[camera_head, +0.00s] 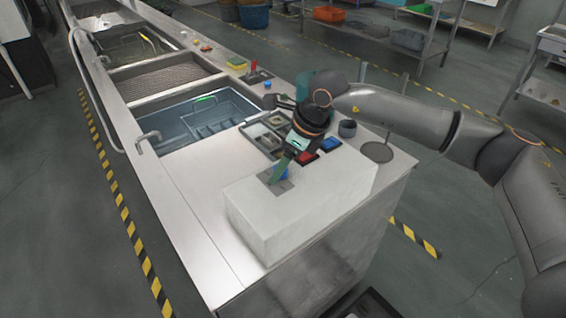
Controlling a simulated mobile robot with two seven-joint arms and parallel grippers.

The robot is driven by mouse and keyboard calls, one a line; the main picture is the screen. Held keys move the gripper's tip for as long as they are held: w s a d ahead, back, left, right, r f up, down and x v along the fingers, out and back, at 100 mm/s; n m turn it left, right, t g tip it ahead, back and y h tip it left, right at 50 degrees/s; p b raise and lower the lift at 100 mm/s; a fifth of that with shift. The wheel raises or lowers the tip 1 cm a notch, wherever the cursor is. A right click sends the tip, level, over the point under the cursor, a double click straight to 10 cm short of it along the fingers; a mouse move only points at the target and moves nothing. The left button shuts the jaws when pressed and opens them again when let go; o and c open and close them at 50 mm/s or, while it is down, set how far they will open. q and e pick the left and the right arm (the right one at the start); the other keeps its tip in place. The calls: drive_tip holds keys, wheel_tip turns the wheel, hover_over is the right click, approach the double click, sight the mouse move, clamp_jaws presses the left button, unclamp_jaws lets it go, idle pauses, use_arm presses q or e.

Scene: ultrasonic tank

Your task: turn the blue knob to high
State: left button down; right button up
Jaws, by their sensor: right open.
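My left gripper is not in view.
A tank with a basket (205,115) lies farther left. The steel counter (190,170) left of the box is clear.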

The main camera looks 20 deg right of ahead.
clamp_jaws()
idle(0.5)
